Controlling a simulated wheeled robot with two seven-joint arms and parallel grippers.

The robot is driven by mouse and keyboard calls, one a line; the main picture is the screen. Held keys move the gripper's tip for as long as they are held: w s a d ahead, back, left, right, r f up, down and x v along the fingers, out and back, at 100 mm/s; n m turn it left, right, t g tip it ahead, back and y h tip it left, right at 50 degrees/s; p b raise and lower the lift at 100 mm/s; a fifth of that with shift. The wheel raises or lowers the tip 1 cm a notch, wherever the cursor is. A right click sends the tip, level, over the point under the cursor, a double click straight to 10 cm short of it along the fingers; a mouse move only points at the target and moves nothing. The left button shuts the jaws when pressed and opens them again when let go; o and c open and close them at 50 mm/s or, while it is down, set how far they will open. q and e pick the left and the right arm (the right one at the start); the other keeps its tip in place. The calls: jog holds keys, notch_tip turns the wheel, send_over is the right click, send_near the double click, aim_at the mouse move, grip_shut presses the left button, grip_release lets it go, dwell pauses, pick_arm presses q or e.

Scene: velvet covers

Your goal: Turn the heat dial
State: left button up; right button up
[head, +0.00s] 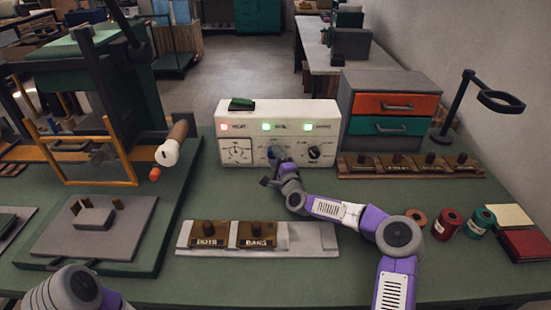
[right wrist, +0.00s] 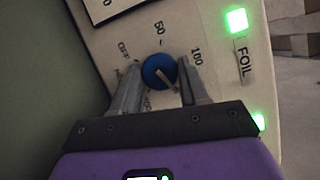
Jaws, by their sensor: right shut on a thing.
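The cream control box (head: 230,108) stands at the back of the green bench. Its blue dial (head: 277,152) sits at the middle of the front face, between a gauge and a black knob. In the right wrist view the blue dial (right wrist: 155,68) has the marks OFF, 50 and 100 around it, and a pale line shows on it; its exact setting is unclear. My right gripper (right wrist: 160,72) is shut on the dial, one finger on each side. In the head view the right gripper (head: 273,172) partly covers the dial. My left gripper is out of view.
The box's left lamp (head: 224,127) is red and two others are green. A press (head: 110,90) stands at left. A label tray (head: 310,240) lies in front. Drawers (head: 392,78), a rack (head: 410,173) and spools (head: 447,223) are at right.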

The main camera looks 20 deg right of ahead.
jog(key=shift+m, duration=0.3)
jog(key=o, duration=1.1)
jog(key=shift+c, duration=0.2)
jog(key=shift+s+d+f+p, duration=0.15)
jog(key=shift+s+p, duration=0.15)
jog(key=shift+s, duration=0.95)
jog(key=shift+s+d+f+p, duration=0.1)
jog(key=shift+s+p, duration=0.15)
jog(key=shift+s, duration=1)
jog(key=shift+s+d+f+p, duration=0.15)
jog(key=shift+s+p, duration=0.15)
jog(key=shift+s, duration=0.95)
